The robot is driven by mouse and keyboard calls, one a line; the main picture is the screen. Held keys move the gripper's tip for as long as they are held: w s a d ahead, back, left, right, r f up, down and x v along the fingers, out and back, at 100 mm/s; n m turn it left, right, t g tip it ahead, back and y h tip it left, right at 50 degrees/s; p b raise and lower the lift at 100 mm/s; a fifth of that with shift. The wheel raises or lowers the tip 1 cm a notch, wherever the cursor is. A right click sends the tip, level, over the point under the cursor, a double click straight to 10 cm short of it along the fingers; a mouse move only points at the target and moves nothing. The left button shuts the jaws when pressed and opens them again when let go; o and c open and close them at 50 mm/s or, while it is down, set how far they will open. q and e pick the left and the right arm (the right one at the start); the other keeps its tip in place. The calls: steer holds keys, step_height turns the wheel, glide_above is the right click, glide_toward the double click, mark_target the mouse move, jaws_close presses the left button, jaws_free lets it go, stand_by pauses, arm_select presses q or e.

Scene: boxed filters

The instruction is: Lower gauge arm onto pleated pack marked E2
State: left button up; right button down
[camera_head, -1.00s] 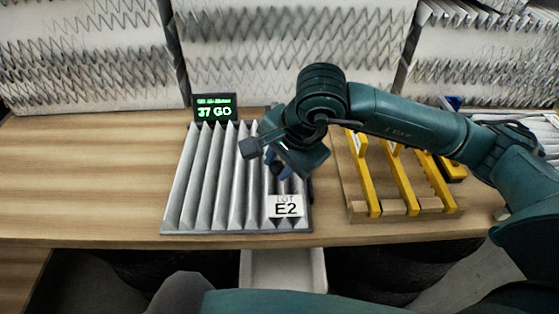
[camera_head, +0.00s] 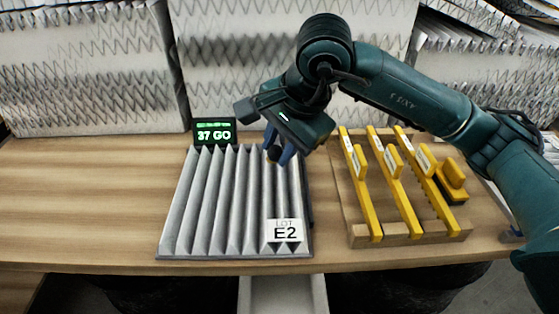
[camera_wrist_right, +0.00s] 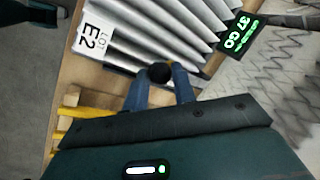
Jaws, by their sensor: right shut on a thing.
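The pleated pack (camera_head: 230,200) lies on the wooden bench, with a white label reading "LOT E2" (camera_head: 285,231) at its near right corner. The label also shows in the right wrist view (camera_wrist_right: 95,38). My right gripper (camera_head: 277,158) is over the far right part of the pack. In the right wrist view its blue fingers are shut on a dark round knob (camera_wrist_right: 159,72). The rest of the gauge arm cannot be made out clearly. I cannot tell whether it touches the pleats. My left gripper is not in view.
A small display (camera_head: 214,131) behind the pack reads "37 GO" in green. Right of the pack, a wooden rack (camera_head: 357,238) holds several yellow tools (camera_head: 398,190). Large white pleated filters (camera_head: 90,70) stand behind. The bench at left (camera_head: 80,200) is clear.

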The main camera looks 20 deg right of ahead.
steer(key=shift+w+d, duration=0.15)
steer(key=shift+w, duration=0.1)
steer(key=c, duration=1.2)
jaws_free()
steer(key=shift+w+f, duration=0.1)
steer(key=shift+o, duration=0.2)
steer(key=b+v, duration=0.1)
steer(key=v, duration=1.2)
